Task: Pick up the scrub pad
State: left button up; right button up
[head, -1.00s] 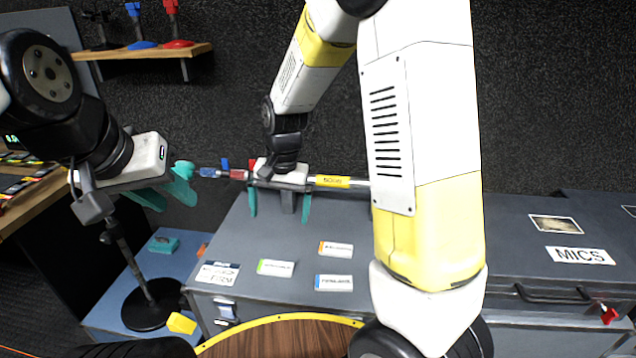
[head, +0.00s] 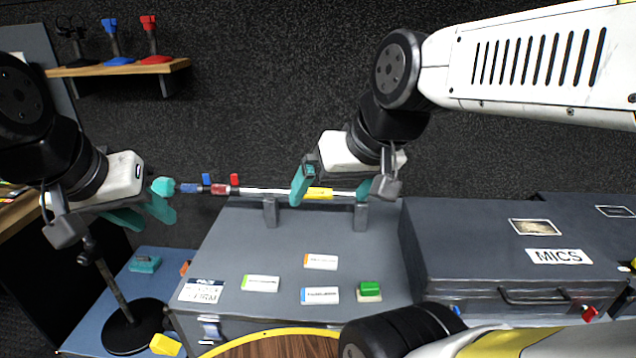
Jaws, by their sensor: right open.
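A small block, green on top with a pale cream base, lies on the grey case lid right of the white labelled packs; it looks like the scrub pad (head: 370,289). My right gripper (head: 331,198) is open and empty, its teal fingers spread apart. In the picture it is above and slightly left of the pad, overlapping the boom pole behind it. My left gripper (head: 142,218) is at the far left, with its teal fingers apart and nothing seen between them.
Several white packs (head: 320,262) lie on the grey case (head: 235,240). A boom pole (head: 255,191) rests on stands at its back. A dark MICS case (head: 460,240) stands right. A teal block (head: 145,264) and yellow block (head: 165,344) are at left, near a black stand (head: 135,325).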

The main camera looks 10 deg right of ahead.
aim_at(367, 292)
jog(key=z, duration=1.65)
